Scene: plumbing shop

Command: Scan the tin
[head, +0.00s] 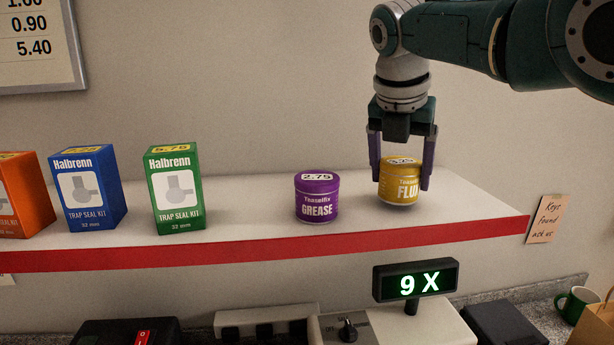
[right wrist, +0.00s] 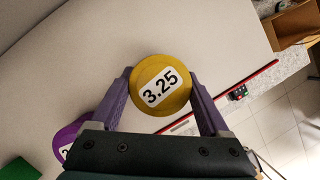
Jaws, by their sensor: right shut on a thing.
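A yellow tin marked FLUX (head: 398,188) is at the right end of the white shelf (head: 265,222). My right gripper (head: 403,182) points straight down and is shut on this tin, one finger on each side. In the right wrist view the yellow tin (right wrist: 160,86) sits between the fingertips, its lid label reading 3.25. I cannot tell whether its base touches the shelf or is just above it. A purple tin marked GREASE (head: 317,197), label 2.75, stands to its left, apart from it. No scanner can be made out. My left gripper is not in view.
Trap seal kit boxes in green (head: 174,189), blue (head: 88,189) and orange (head: 22,196) stand left on the shelf. A green mug (head: 577,304) and a paper bag (head: 597,325) are at lower right.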

